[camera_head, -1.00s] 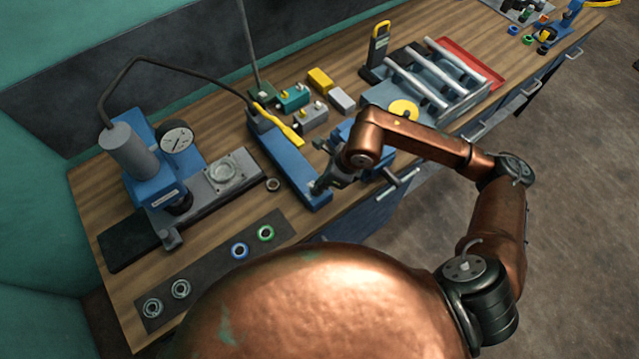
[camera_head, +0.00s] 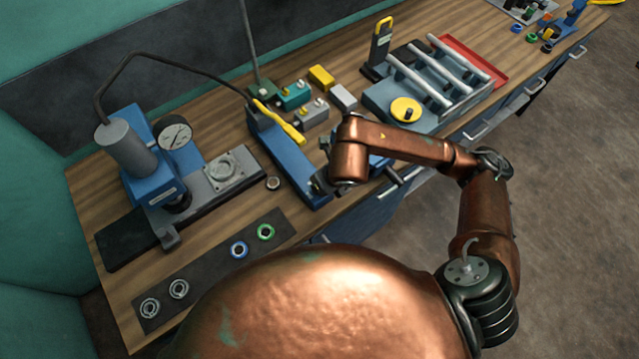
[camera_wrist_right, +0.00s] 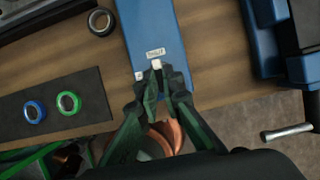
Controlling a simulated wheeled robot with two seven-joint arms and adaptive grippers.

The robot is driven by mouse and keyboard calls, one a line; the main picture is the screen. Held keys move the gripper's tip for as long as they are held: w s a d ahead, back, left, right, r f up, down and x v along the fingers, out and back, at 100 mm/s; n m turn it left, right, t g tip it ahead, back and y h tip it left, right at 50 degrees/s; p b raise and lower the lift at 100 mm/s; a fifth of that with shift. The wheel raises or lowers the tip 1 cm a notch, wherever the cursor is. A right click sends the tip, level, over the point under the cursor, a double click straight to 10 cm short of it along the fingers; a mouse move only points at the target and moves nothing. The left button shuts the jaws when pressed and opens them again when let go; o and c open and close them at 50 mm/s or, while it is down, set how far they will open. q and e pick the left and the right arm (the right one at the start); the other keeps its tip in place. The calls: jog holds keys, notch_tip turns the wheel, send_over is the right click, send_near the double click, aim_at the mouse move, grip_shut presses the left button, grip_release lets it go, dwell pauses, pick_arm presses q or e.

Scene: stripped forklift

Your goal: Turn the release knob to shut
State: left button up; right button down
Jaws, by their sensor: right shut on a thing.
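The blue hand pump (camera_head: 285,160) lies on the bench, with its yellow-handled lever (camera_head: 280,122) at the far end. My right gripper (camera_wrist_right: 160,76) is at that end, shut on the release knob, whose pale part (camera_wrist_right: 156,64) shows at the fingertips. The fingers hide most of the knob, so I cannot tell its angle. In the head view my copper wrist covers most of this gripper. My left gripper is not in view.
A press with a gauge (camera_head: 174,134) stands left of the pump. A dark mat (camera_head: 210,270) holds several rings, and a loose ring (camera_head: 273,183) lies by the pump. A blue vise with a bar handle (camera_wrist_right: 288,132) is close on the right.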

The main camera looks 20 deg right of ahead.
dwell(0.4)
jog(key=c, duration=2.1)
grip_release()
jog(key=v, duration=1.2)
